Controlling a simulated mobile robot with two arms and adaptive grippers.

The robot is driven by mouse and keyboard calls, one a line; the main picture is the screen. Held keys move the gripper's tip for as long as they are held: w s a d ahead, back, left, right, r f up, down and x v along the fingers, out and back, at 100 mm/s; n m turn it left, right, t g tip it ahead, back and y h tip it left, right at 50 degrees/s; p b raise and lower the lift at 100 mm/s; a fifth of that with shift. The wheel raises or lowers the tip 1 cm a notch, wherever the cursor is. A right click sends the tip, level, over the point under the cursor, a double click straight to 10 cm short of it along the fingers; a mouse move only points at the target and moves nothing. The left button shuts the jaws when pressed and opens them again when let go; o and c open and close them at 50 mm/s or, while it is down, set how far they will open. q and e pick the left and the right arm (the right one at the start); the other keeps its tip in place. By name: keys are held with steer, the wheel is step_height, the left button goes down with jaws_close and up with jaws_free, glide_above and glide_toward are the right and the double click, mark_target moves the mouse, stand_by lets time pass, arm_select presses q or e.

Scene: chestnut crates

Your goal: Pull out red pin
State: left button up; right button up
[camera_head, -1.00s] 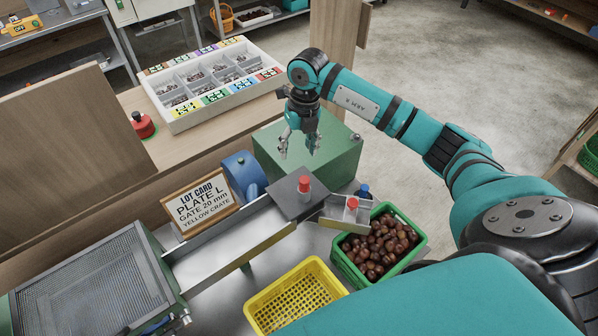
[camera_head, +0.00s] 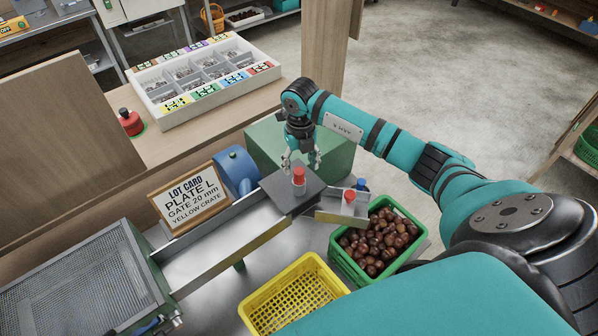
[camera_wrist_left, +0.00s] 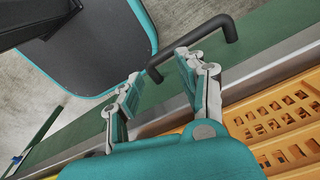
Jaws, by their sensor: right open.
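A red-topped pin (camera_head: 299,178) stands upright on the dark plate (camera_head: 284,196) at the end of the metal chute. A second red-topped pin (camera_head: 349,197) and a blue-topped pin (camera_head: 361,185) stand at the small metal holder to its right. My right gripper (camera_head: 301,161) points down with fingers spread, just behind the first red pin and apart from the second. It looks empty; whether it touches the first pin is unclear. My left gripper (camera_wrist_left: 160,68) is open in the left wrist view, with a black bar handle (camera_wrist_left: 195,37) at its fingertips.
A green crate of chestnuts (camera_head: 335,259) stands right of an empty yellow crate (camera_head: 251,311). A green box (camera_head: 338,160) is behind my right gripper. The lot card (camera_head: 188,200) and blue motor (camera_head: 236,170) stand left of the plate. A compartment tray (camera_head: 228,97) sits on the shelf.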

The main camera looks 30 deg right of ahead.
mark_target(299, 171)
step_height(299, 171, down, 5)
steer(key=b, duration=0.2)
steer(key=shift+w+a+b, duration=0.1)
steer(key=shift+a+b, duration=0.05)
steer(key=shift+b, duration=0.2)
steer(key=shift+r, duration=0.15)
steer(key=shift+c, duration=0.6)
jaws_close()
